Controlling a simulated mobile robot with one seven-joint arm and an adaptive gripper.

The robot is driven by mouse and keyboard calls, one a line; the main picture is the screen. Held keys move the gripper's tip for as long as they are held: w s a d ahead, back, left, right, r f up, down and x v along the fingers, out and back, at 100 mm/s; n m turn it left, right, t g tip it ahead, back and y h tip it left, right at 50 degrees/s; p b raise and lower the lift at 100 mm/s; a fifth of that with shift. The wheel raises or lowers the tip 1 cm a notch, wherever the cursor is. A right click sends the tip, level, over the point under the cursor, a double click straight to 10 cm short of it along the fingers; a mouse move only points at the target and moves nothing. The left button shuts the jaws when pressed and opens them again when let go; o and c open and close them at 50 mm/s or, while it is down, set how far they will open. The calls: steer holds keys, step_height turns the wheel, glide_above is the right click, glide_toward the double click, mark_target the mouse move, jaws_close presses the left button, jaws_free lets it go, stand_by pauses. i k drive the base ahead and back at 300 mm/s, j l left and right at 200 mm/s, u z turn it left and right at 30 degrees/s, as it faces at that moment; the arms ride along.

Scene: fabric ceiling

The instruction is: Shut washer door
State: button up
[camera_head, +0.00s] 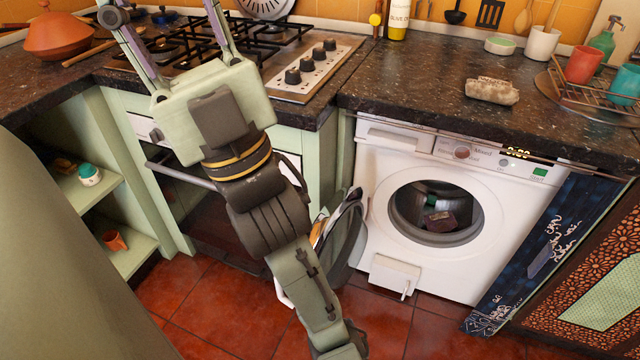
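The white washer (380,190) stands under the counter at right. Its round opening is uncovered, and a dark item and a green-and-white item show in the drum (437,212). The washer door (352,238) is swung wide open to the left of the opening, seen nearly edge-on, with its left part hidden behind my arm. My gripper (163,14) is at upper left, over the stove area, well away from the door. Its two fingers are spread apart with nothing visible between them. The fingertips reach the top edge of the picture.
The dark counter (400,80) carries a loaf-like object (492,91) and a dish rack (590,98). A gas stove (310,75) lies left of it, above an oven (215,215). Open green shelves (110,190) stand at left. Red floor tiles (385,325) are clear before the washer.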

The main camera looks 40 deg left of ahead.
mark_target(357, 196)
steer(key=j+z, duration=0.2)
steer(key=j, duration=1)
steer(key=k+j+z, duration=0.15)
steer(key=j, duration=1.05)
steer(key=k+j, duration=0.1)
steer(key=k, duration=0.2)
steer(key=k+j, duration=0.15)
steer(key=k+l+z, duration=0.15)
steer(key=k+l, duration=0.3)
steer(key=i+l, duration=0.25)
steer(key=i, duration=0.15)
